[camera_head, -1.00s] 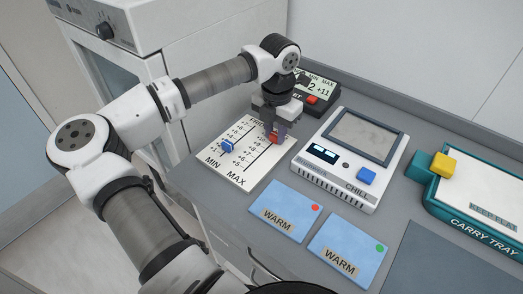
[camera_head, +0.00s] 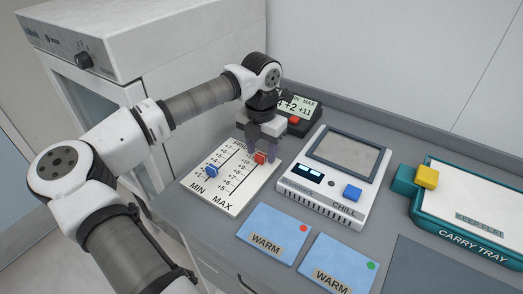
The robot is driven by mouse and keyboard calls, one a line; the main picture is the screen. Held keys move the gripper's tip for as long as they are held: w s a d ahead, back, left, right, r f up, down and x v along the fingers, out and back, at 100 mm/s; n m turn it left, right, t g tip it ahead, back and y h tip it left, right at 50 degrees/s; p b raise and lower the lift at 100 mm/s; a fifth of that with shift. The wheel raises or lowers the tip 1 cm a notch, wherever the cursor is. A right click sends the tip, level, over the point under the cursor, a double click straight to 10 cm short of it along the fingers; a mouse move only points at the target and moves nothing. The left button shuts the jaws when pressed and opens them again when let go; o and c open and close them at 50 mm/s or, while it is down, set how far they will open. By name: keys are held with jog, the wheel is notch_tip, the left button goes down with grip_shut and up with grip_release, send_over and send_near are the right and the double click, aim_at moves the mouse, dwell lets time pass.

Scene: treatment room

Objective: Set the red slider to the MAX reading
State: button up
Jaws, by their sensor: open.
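The white slider board (camera_head: 232,196) lies on the grey counter, with a MIN scale on the left and a MAX scale on the right. The red slider (camera_head: 261,158) sits near the upper end of the MAX scale, but the exact number beside it is too small to read. A blue slider (camera_head: 211,171) sits low on the MIN scale. My gripper (camera_head: 263,150) is open and points down at the red slider, with its fingers close around or beside it. I cannot tell whether they touch it. The gripper hides the top of the board.
A display box (camera_head: 299,104) with a red button stands behind my gripper, reading about +2 and +11. Two blue WARM packs (camera_head: 262,222) lie in front. The carry tray (camera_head: 470,237) is at far right.

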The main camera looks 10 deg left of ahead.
aim_at(261, 154)
notch_tip(261, 154, up, 13)
jog(key=b, duration=0.2)
jog(key=shift+s, duration=0.1)
